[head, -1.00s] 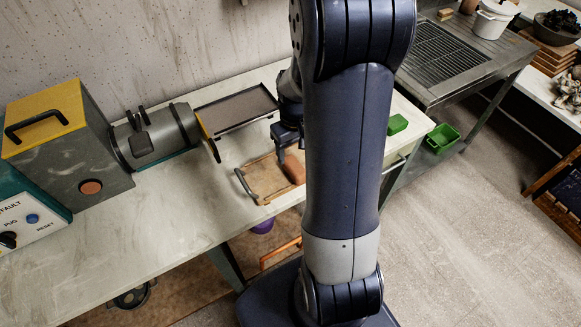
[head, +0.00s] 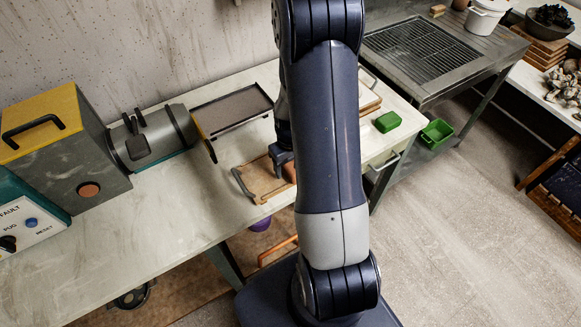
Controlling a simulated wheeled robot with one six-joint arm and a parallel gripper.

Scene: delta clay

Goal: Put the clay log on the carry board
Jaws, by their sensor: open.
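The carry board (head: 258,184) is a wooden board with a dark handle at its left end, lying on the white table near the front edge. The clay log (head: 290,173) is reddish brown and shows as a small patch at the board's right part. My gripper and my arm hide most of it. It appears to rest on the board, but its far end is hidden. My gripper (head: 281,165) is open and sits beside the log's left side, low over the board. Whether it touches the log cannot be told.
The table's left front is clear.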

